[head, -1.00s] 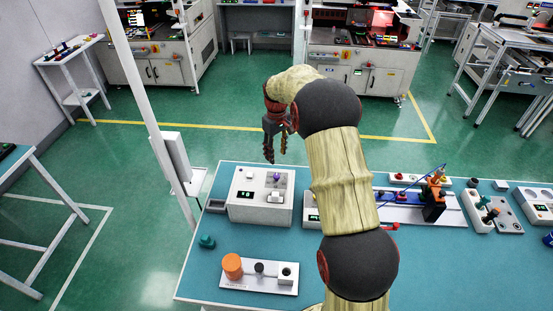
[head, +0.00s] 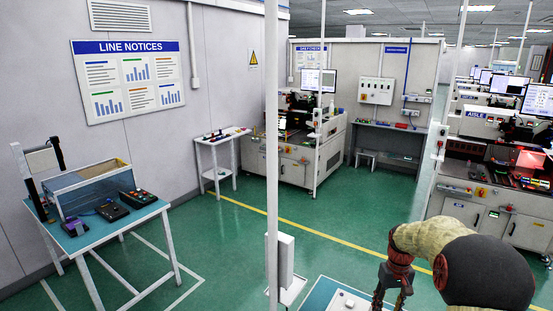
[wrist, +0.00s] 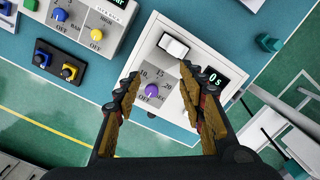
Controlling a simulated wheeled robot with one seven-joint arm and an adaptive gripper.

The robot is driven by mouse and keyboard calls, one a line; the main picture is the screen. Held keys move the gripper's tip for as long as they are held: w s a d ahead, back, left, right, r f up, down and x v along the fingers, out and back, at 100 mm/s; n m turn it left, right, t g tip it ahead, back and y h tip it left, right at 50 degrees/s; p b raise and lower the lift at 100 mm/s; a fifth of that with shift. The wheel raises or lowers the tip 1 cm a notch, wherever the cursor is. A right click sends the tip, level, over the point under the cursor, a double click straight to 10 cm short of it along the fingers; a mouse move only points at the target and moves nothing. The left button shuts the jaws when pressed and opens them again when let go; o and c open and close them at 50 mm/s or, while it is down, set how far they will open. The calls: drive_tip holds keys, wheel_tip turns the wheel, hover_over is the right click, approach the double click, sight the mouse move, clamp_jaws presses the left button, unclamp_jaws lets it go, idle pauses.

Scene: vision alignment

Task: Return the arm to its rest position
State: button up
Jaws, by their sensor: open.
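My arm, in a tan sleeve with dark joints, shows at the lower right of the head view. My gripper (head: 390,296) points down there, its tips near the bottom edge. In the wrist view my gripper (wrist: 163,90) has its two fingers apart with nothing held between them. Below it is a white box (wrist: 205,42) with a purple knob (wrist: 152,90), a white rocker switch (wrist: 173,45) and a small display reading "0 s". The fingers look apart from the box, but the height above it is hard to tell.
A white post (head: 272,150) stands left of my arm. A side table (head: 100,235) is at the left; green floor lies between.

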drive_tip(key=s+a+r+t+b, duration=0.2)
drive_tip(key=s+a+r, duration=0.2)
drive_tip(key=s, duration=0.6)
drive_tip(key=s+a+r+t+b, duration=0.2)
drive_tip(key=s+a+r, duration=0.3)
drive_tip(key=s, duration=0.6)
drive_tip(key=s+a+r+t+b, duration=0.2)
drive_tip(key=s+a+r+b, duration=0.2)
drive_tip(key=s+a, duration=0.4)
drive_tip(key=s, duration=0.3)
drive_tip(key=shift+r, duration=0.3)
drive_tip(key=shift+c, duration=0.9)
